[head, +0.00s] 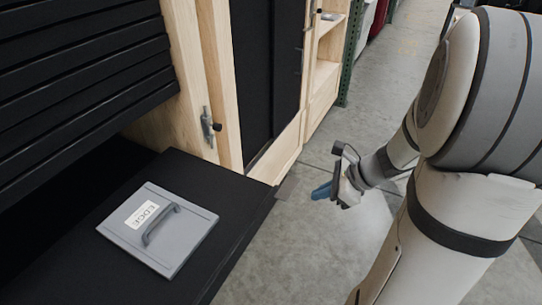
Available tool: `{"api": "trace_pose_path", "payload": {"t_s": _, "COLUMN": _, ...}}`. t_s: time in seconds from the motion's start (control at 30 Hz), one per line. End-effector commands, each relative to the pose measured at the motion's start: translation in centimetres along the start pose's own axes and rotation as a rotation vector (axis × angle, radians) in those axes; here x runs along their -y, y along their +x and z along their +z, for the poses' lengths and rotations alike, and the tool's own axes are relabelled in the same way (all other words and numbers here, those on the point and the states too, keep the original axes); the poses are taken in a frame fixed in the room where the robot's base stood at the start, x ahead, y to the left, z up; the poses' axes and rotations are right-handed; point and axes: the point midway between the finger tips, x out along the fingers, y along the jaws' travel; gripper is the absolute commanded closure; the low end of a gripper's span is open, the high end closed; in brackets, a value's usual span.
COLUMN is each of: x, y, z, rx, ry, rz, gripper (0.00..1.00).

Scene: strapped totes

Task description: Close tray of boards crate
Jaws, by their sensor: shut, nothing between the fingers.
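The crate (200,40) is a pale wooden frame with black slatted boards (80,60) at the upper left. A black tray (235,215) sticks out from under the boards, pulled out toward the lower left. A grey square lid-like panel with a handle and a white "EDGE" label (160,228) lies flat on the tray. My gripper (321,191) has blue fingertips and is shut and empty. It hangs over the floor to the right of the tray's corner, apart from it. The tray's far end is hidden in the dark under the boards.
A metal latch (208,127) sits on the wooden post above the tray. Another wooden crate with a black panel (268,75) stands behind, beside a green rack post (352,50). The concrete floor (300,240) between the tray and my arm is clear.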

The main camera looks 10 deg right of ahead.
Motion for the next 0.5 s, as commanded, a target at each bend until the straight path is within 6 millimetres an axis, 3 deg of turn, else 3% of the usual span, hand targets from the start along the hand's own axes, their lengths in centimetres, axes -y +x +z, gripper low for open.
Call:
{"api": "trace_pose_path", "payload": {"t_s": 0.03, "x": 0.7, "y": 0.5, "z": -1.3, "rx": 0.024, "ry": 0.092, "rz": -0.025, "gripper": 1.0}}
{"api": "trace_pose_path", "payload": {"t_s": 0.1, "x": 1.5, "y": 0.6, "z": -2.0, "rx": 0.049, "ry": 0.177, "rz": -0.051, "gripper": 1.0}}
{"api": "trace_pose_path", "payload": {"t_s": 0.27, "x": 2.0, "y": 1.5, "z": -2.4, "rx": 0.067, "ry": 0.236, "rz": -0.067, "gripper": 1.0}}
{"api": "trace_pose_path", "payload": {"t_s": 0.5, "x": 2.2, "y": 6.1, "z": -2.2, "rx": 0.065, "ry": 0.231, "rz": -0.062, "gripper": 1.0}}
